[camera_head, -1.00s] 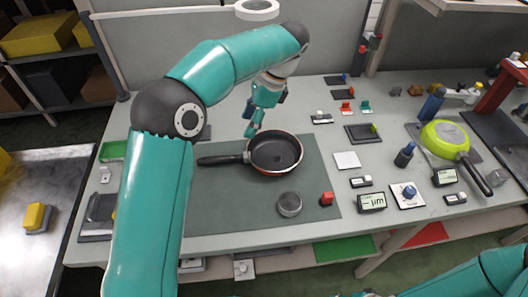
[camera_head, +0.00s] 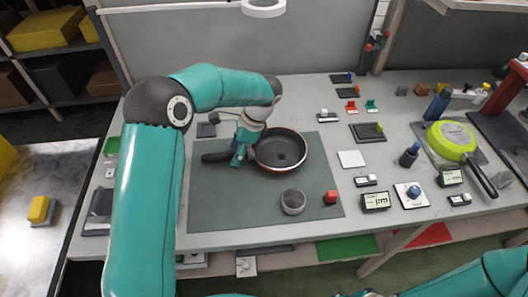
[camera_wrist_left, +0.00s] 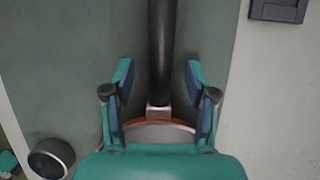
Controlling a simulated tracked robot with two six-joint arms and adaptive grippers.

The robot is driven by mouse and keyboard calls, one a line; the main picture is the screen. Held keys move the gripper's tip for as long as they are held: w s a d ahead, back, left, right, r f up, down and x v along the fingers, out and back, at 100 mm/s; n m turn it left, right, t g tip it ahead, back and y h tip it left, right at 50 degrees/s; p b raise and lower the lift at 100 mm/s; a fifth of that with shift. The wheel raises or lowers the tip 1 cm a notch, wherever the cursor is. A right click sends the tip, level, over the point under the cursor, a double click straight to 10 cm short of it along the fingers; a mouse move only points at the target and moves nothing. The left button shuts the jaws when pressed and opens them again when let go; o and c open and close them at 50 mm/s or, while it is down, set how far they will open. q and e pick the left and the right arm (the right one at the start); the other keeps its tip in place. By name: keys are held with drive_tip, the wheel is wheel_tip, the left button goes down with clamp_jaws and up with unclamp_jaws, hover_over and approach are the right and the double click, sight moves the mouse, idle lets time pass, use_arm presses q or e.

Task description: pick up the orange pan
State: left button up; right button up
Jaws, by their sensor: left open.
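The orange pan (camera_head: 281,150) lies on the dark green mat (camera_head: 240,212); its inside is dark and an orange-red edge shows at its rim. Its black handle (camera_head: 215,157) points left. My left gripper (camera_head: 237,162) is at the handle close to the pan body, partly hiding it. In the left wrist view the gripper (camera_wrist_left: 159,76) is open, with one finger on each side of the handle (camera_wrist_left: 161,45) and visible gaps between. The orange rim (camera_wrist_left: 158,133) shows just below the fingers there. My right gripper is not visible; only part of my right arm shows at lower right.
A lime-green pan (camera_head: 450,140) stands at right. A white square (camera_head: 352,159) and small devices lie between. The mat's front left is clear.

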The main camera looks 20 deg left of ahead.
use_arm(q)
drive_tip(key=shift+s+a+f, duration=0.15)
drive_tip(key=shift+f, duration=0.3)
clamp_jaws()
drive_tip(key=shift+r, duration=0.1)
